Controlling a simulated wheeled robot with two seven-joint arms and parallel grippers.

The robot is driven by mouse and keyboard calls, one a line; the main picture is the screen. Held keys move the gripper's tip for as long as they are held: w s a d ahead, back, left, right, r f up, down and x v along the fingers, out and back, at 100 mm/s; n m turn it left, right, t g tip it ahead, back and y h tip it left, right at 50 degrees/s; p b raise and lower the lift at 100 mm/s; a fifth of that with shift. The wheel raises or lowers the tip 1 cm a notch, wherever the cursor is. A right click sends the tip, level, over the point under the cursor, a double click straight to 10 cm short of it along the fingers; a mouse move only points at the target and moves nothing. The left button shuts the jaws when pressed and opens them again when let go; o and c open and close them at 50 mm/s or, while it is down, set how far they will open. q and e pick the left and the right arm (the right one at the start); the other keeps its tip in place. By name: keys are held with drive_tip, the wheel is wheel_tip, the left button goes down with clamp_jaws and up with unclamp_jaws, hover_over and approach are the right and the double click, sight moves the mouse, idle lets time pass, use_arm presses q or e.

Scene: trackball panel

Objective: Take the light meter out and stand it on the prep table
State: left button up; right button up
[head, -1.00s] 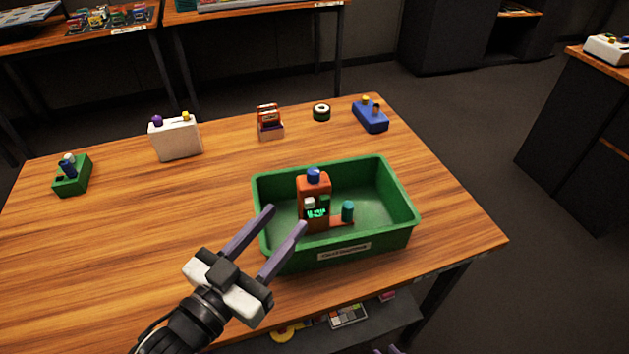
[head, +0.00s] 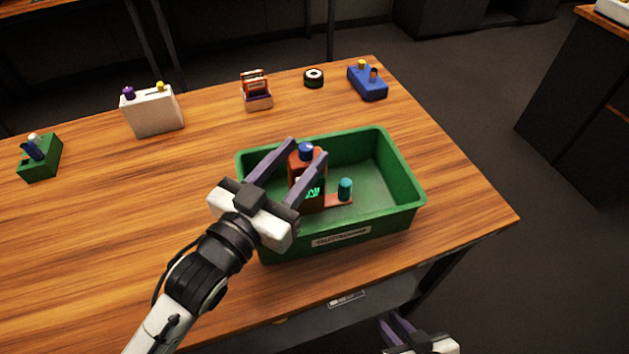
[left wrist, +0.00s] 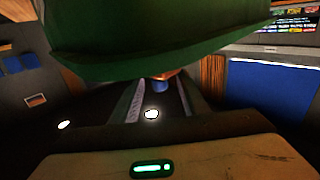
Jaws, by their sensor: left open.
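The orange-red light meter (head: 311,200), with a blue knob on top and a lit green display, stands upright in the green bin (head: 405,185). A low orange foot with a teal knob extends to its right. My left gripper (head: 307,149) is open, its fingers at the meter's upper body, one on each side in the picture; contact cannot be told. In the left wrist view, the blue knob (left wrist: 160,86) shows between the fingers, under the green bin wall. My right gripper (head: 396,326) is partly in view at the bottom edge, away from the bin. The wooden table (head: 90,240) carries the bin.
Along the table's back stand a green block device (head: 42,160), a white box (head: 153,112), an orange-and-pink holder (head: 257,92), a dark roll (head: 314,78) and a blue box (head: 367,82). The table's left front is clear. A dark cabinet (head: 580,110) stands right.

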use_arm(q)
drive_tip(key=shift+s, duration=0.2)
drive_tip(key=shift+c, duration=0.2)
clamp_jaws()
drive_tip(key=shift+r, duration=0.1)
